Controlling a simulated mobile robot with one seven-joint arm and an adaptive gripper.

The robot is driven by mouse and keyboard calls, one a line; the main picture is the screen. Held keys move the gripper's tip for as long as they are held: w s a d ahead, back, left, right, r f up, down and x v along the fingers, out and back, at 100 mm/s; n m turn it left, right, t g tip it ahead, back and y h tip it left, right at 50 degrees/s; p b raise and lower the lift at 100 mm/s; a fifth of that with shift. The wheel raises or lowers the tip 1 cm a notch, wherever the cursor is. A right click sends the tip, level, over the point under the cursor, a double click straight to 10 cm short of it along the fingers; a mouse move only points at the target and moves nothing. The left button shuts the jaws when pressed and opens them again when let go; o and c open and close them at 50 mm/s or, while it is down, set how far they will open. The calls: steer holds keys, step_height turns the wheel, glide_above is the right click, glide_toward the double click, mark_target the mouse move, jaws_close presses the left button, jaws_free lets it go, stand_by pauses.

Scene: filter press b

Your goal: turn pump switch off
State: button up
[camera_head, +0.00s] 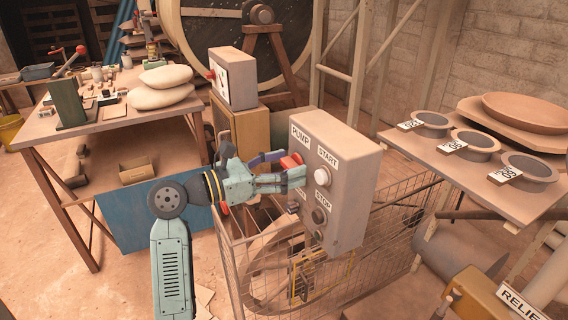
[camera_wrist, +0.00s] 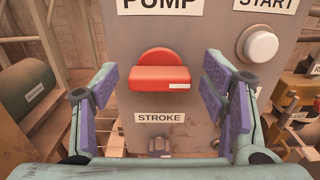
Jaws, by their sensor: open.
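The pump switch (camera_wrist: 160,78) is a red knob with a white mark at the right of its bar, under the PUMP label (camera_wrist: 160,5) on a grey control box. Its bar lies level in the wrist view. In the head view the red switch (camera_head: 291,161) shows at the box's left side, partly behind my gripper. My gripper (camera_head: 295,172) is open in front of the box. In the wrist view my gripper (camera_wrist: 158,95) has one finger on each side of the switch, with gaps to the knob. I cannot tell how far the fingertips are from the panel.
The control box (camera_head: 352,190) also bears a white START button (camera_head: 322,176) and a dark STOP button (camera_head: 318,215). A STROKE label (camera_wrist: 159,118) sits below the switch. A wire cage (camera_head: 390,235) stands below the box. A shelf with several sieves (camera_head: 475,145) is at right.

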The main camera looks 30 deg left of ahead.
steer(key=shift+c, duration=0.2)
steer(key=c, duration=1.1)
steer(key=n+b, duration=0.2)
steer(key=n, duration=0.1)
steer(key=shift+a+f+n, duration=0.1)
steer(key=shift+n, duration=0.3)
steer(key=n, duration=0.4)
steer(key=shift+a+n+b, duration=0.1)
steer(key=shift+n+b, duration=0.2)
steer(key=shift+b, duration=0.1)
steer(key=n, duration=0.5)
steer(key=shift+w+p, duration=0.1)
steer(key=shift+p, duration=0.3)
steer(key=shift+n+p, duration=0.7)
steer(key=shift+n, duration=1.6)
